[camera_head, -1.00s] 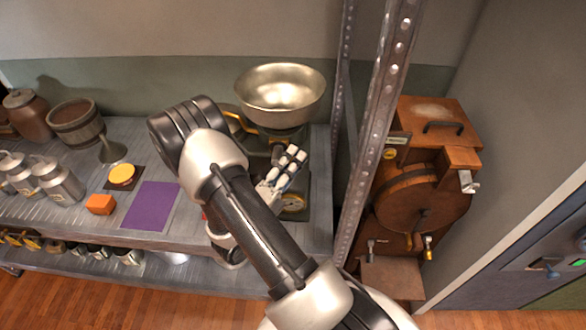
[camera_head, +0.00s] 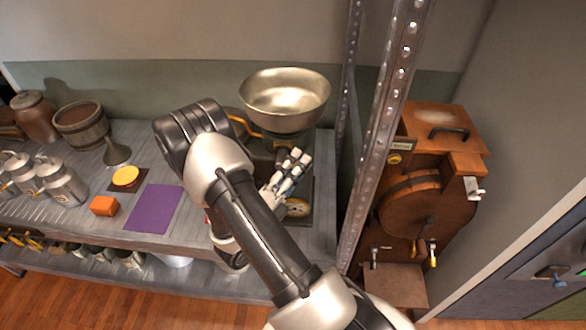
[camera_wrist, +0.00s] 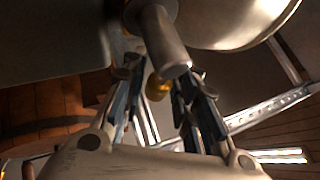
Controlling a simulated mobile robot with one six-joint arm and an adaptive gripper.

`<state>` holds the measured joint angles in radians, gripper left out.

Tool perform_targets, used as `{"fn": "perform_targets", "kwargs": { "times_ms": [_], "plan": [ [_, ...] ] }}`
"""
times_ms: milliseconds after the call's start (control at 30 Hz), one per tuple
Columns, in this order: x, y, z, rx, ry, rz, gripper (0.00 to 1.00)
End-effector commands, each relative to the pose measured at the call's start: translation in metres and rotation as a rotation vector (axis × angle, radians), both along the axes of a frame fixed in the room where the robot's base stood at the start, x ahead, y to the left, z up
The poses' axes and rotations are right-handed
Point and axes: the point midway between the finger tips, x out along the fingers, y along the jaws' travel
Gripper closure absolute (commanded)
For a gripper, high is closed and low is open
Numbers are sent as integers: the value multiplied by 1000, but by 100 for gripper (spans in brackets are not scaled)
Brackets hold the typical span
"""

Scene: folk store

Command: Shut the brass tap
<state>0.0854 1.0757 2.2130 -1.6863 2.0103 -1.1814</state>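My gripper (camera_head: 299,158) is at the right end of the shelf, below the large metal bowl (camera_head: 285,98), with its fingers pointing up and away. In the wrist view the two fingers (camera_wrist: 160,88) stand apart. A small yellow, brass-coloured part (camera_wrist: 157,86), which looks like the brass tap, shows between them, below a grey metal cylinder (camera_wrist: 160,38). I cannot tell whether a finger touches it or how its handle is turned. In the head view my arm and gripper hide this part. The bowl's underside (camera_wrist: 235,14) is at upper right in the wrist view.
A metal post (camera_head: 383,130) stands right of my gripper. Beyond it is a wooden churn (camera_head: 425,205) with a yellow-tipped handle (camera_head: 433,255). On the shelf are a purple mat (camera_head: 154,208), an orange block (camera_head: 104,206), a funnel (camera_head: 116,152) and metal cans (camera_head: 62,184).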

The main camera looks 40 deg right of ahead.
Motion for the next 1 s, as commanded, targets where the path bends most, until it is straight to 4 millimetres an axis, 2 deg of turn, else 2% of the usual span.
{"fn": "perform_targets", "kwargs": {
  "times_ms": [167,400,600,800,1000],
  "plan": [
    [0,18,-8,1,3,6,73],
    [-4,65,-29,0,2,8,73],
    [-8,96,-43,-1,0,5,73],
    [-10,108,-48,0,0,1,73],
    [-11,109,-49,0,0,1,73]
  ]
}}
